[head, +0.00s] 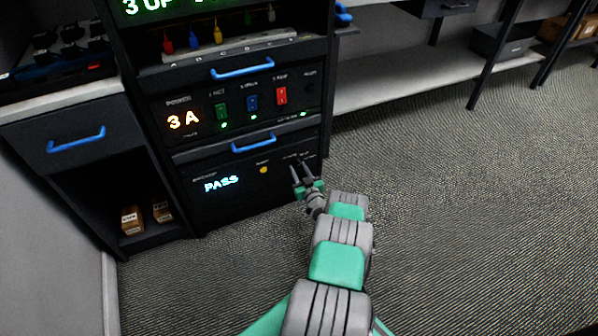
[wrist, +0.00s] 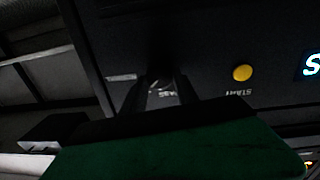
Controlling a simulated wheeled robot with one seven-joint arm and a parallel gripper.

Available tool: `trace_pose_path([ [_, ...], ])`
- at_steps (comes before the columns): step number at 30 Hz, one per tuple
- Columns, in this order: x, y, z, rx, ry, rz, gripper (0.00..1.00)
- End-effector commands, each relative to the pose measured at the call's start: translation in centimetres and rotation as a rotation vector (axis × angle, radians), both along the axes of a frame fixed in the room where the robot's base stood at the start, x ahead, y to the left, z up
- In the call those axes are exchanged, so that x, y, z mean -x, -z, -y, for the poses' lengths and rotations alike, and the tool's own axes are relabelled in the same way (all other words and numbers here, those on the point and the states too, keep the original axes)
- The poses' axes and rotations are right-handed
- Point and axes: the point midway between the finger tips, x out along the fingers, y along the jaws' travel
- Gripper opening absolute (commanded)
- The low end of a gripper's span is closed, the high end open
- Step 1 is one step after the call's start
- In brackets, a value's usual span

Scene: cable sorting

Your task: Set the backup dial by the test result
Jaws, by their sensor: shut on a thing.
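The backup panel (head: 215,205) is the lowest dark front of the rack, and its display (head: 221,183) reads PASS in light blue. A yellow button (head: 263,170) sits right of the display; in the wrist view the button (wrist: 242,72), labelled START, appears rotated. My gripper (head: 301,170) is at the panel's right end. In the wrist view my gripper (wrist: 160,84) has its fingers closed around a dark knob (wrist: 159,74), apparently the dial, against the panel. Its pointer and setting are hidden in shadow, and pale lettering beside it is partly covered.
Above is a panel with an orange 3 A display (head: 184,120) and green, blue and red switches (head: 252,103). Blue handles (head: 253,142) stick out above the backup panel. Small boxes (head: 131,221) stand on a low shelf at left. Carpet (head: 450,200) at right is clear.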

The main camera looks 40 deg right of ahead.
Motion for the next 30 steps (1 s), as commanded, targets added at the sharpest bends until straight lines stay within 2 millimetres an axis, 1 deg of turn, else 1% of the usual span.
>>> trace_pose_path([
  [3,-0.01,0.29,0.06,-0.078,0.001,0.023,0.00],
  [18,0.02,0.21,0.16,-0.471,0.001,0.139,0.00],
  [24,0.04,0.09,0.20,-0.577,0.001,0.171,0.00],
  [30,0.02,-0.04,0.21,-0.635,0.001,0.187,0.00],
])
